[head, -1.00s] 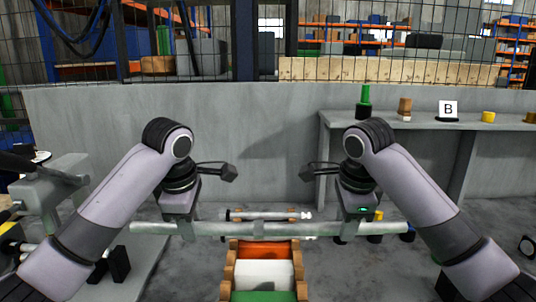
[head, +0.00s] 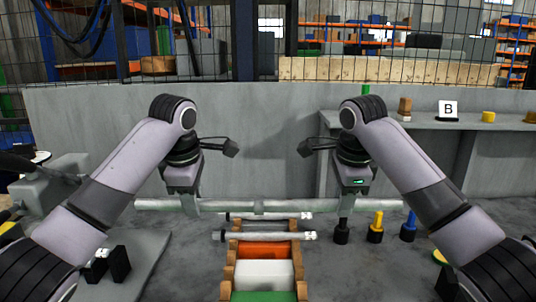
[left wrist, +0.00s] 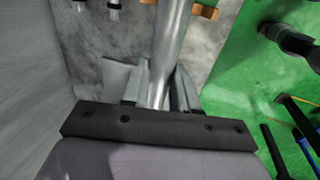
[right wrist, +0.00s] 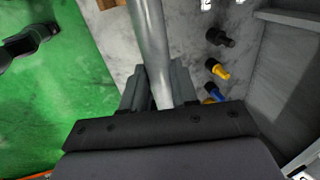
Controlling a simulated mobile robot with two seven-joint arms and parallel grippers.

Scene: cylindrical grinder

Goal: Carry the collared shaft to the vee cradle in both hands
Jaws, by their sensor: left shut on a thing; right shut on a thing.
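The collared shaft (head: 230,206) is a long grey bar with a raised collar near its middle. It is held level above the wooden rack (head: 229,272) in the head view. My left gripper (head: 190,208) is shut on its left part and my right gripper (head: 346,207) is shut on its right part. The shaft also runs up between the jaws in the left wrist view (left wrist: 170,45) and the right wrist view (right wrist: 150,40). I cannot make out the vee cradle for certain; two dark blocks (head: 120,264) stand on a grey plate at lower left.
Two other shafts (head: 265,236) lie across the rack just below the held one. Grey machine parts (head: 50,185) stand at the left. Black, yellow and blue pegs (head: 376,228) stand at right, before a grey bench (head: 455,125). A grey wall (head: 260,140) closes the back.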

